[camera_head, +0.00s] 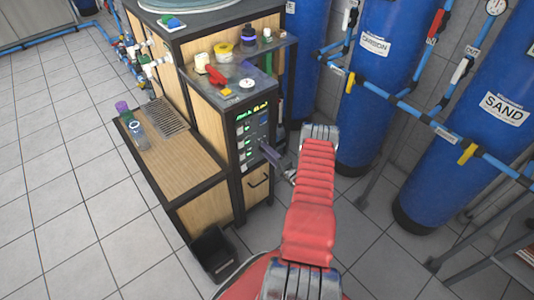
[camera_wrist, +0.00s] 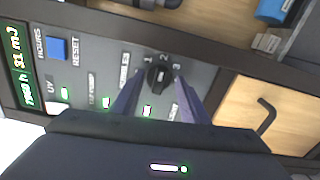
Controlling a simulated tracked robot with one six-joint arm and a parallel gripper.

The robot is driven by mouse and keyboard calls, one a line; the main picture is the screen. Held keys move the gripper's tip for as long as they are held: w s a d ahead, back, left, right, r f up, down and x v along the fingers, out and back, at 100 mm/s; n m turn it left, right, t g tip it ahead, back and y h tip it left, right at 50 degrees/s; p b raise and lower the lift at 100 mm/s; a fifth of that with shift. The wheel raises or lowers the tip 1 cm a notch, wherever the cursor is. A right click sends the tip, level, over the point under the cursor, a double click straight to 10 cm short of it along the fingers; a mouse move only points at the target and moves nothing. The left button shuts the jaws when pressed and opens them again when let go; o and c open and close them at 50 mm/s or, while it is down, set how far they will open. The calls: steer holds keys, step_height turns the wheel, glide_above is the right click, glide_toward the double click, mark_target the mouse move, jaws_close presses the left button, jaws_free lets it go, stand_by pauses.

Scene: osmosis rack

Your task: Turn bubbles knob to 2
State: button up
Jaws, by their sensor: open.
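The bubbles knob (camera_wrist: 158,77) is a small black round knob with a light mark, on the grey control panel (camera_wrist: 200,73). The numbers 1, 2 and 3 stand around its upper side, and the word BUBBLES is beside it at the left. The mark's exact direction is too small to tell. My gripper (camera_wrist: 159,84) is open, with one dark finger on each side of the knob in the wrist view. Contact with the knob cannot be made out. In the head view, my gripper (camera_head: 266,151) is at the front of the panel (camera_head: 250,128), and the knob is hidden.
A blue reset button (camera_wrist: 56,48), a green-lit display (camera_wrist: 22,68) and several green lights are on the panel. A wooden drawer with a black handle (camera_wrist: 266,116) is beside it. Blue tanks (camera_head: 365,90) stand at the right. Tiled floor (camera_head: 60,180) is clear at left.

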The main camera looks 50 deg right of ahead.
steer(key=s+a, duration=0.1)
steer(key=s, duration=1.2)
steer(key=shift+s+a, duration=0.25)
steer(key=shift+s, duration=0.1)
